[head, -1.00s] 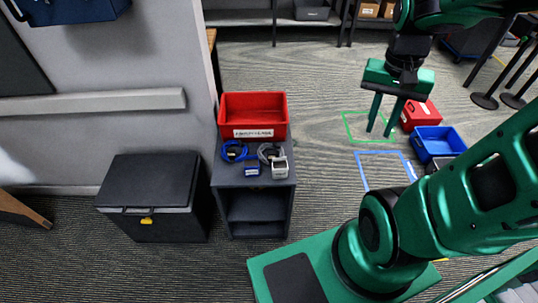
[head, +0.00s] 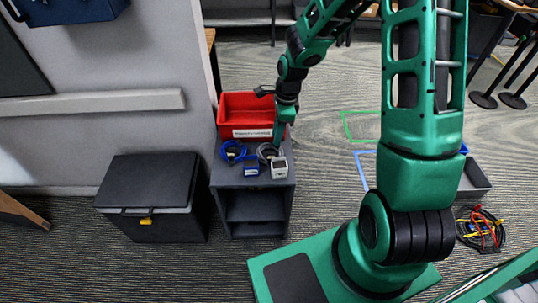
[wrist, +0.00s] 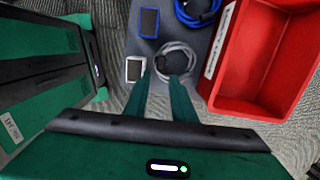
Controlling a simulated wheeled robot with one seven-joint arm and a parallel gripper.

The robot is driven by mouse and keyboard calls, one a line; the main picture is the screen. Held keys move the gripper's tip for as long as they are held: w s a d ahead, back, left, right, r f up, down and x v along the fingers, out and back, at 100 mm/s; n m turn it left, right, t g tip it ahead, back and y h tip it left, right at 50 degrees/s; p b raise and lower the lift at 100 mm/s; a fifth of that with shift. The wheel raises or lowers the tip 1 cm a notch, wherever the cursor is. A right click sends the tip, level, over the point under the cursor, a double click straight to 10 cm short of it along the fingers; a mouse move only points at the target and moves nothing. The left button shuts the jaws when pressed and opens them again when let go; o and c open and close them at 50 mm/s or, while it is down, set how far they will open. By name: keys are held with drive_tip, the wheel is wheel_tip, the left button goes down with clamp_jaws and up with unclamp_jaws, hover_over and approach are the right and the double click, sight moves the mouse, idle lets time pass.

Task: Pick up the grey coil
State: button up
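The grey coil (head: 267,152) lies on top of the small dark cabinet, in front of the red bin. It also shows in the wrist view (wrist: 190,52), beyond and between my fingertips. My gripper (wrist: 162,76) points down at the coil, its two green fingers apart with nothing seen held between them. In the head view my gripper (head: 280,136) is just above the coil's right rear side and partly hides it. Whether the fingertips touch the coil I cannot tell.
A blue coil (head: 233,151) lies left of the grey one. A blue box (head: 251,167) and a white-grey box (head: 279,168) sit in front. The red bin (head: 246,134) stands close behind. A black chest (head: 152,185) stands left of the cabinet (head: 230,180).

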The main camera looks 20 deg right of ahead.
sight(271, 152)
drive_tip(key=shift+w+a+f, duration=0.15)
drive_tip(key=shift+a+f, duration=0.15)
drive_tip(key=shift+f, duration=0.1)
drive_tip(key=shift+w+a+f, duration=0.1)
drive_tip(key=shift+a+f, duration=0.1)
drive_tip(key=shift+f, duration=1.5)
drive_tip(key=shift+w+a+f, duration=0.1)
drive_tip(key=shift+a+f, duration=0.15)
drive_tip(key=shift+f, duration=1.5)
drive_tip(key=shift+w+a+f, duration=0.1)
drive_tip(key=shift+a+f, duration=0.1)
drive_tip(key=shift+f, duration=1.5)
clamp_jaws()
